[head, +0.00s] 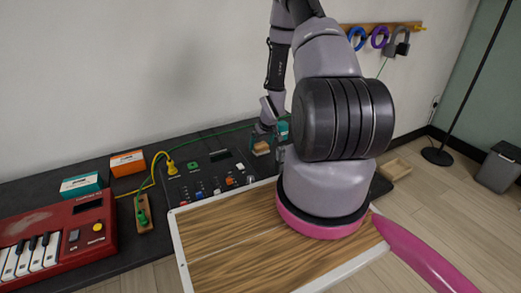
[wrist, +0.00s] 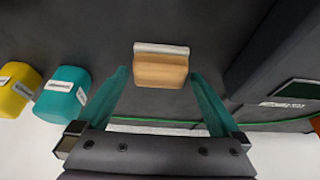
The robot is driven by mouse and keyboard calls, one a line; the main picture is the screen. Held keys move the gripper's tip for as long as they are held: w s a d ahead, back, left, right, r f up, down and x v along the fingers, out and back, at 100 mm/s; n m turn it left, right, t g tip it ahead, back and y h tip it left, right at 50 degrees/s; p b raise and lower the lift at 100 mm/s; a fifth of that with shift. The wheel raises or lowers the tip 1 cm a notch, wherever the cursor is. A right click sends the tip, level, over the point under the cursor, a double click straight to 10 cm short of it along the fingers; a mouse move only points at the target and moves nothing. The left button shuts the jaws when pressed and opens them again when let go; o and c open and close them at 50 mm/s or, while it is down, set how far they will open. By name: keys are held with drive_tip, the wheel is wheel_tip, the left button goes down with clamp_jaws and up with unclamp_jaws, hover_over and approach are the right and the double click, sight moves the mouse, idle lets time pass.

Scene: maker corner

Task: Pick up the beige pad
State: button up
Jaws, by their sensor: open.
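The beige pad (wrist: 160,70) is a small block with a pale grey strip along its far edge, lying on the dark surface. In the wrist view it sits between and slightly beyond the teal fingers of my gripper (wrist: 159,77). The fingers are open, with a gap on each side of the pad, and I see no contact. In the head view the pad (head: 261,148) shows small on the dark bench, just below my gripper (head: 268,132), which my arm partly hides.
In the wrist view a teal block (wrist: 62,95) and a yellow block (wrist: 15,88) lie left of my gripper. A dark raised box (wrist: 275,50) stands to the right. In the head view, a control panel (head: 205,172) with knobs and cables stands left of the pad.

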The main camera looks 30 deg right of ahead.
sight(260, 145)
drive_tip(key=shift+x, duration=0.9)
drive_tip(key=c, duration=1.1)
drive_tip(key=shift+r, duration=0.1)
wheel_tip(260, 145, up, 10)
drive_tip(key=shift+f, duration=0.1)
